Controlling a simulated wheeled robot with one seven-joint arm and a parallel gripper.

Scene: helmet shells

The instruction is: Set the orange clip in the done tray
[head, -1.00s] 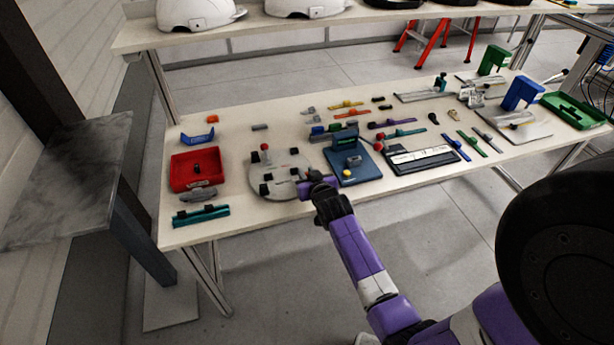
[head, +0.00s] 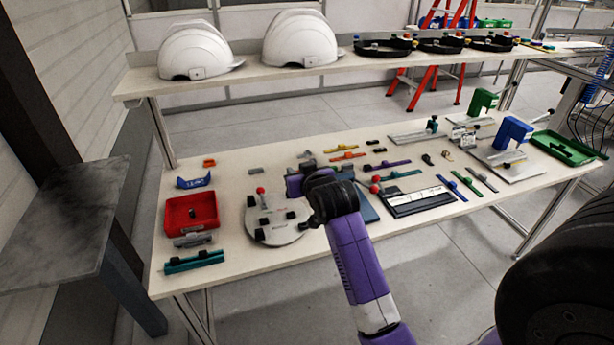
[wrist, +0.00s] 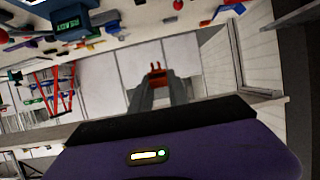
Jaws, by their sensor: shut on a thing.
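In the wrist view my gripper (wrist: 157,84) is shut on a small orange-red piece, the orange clip (wrist: 157,69), which sticks out between the fingertips. In the head view my purple gripper (head: 308,184) is above the table between the round grey plate and the blue fixture. Its fingers and the held clip are hidden there by the hand. A green tray (head: 564,149) lies at the table's far right end. A red tray (head: 190,212) lies at the left end. I can read no label on either tray.
The round grey plate (head: 277,224) with a red knob stands left of my gripper. A black-and-white case (head: 420,200), coloured strips and green and blue upright fixtures fill the right half. A shelf with white helmets (head: 299,40) runs behind.

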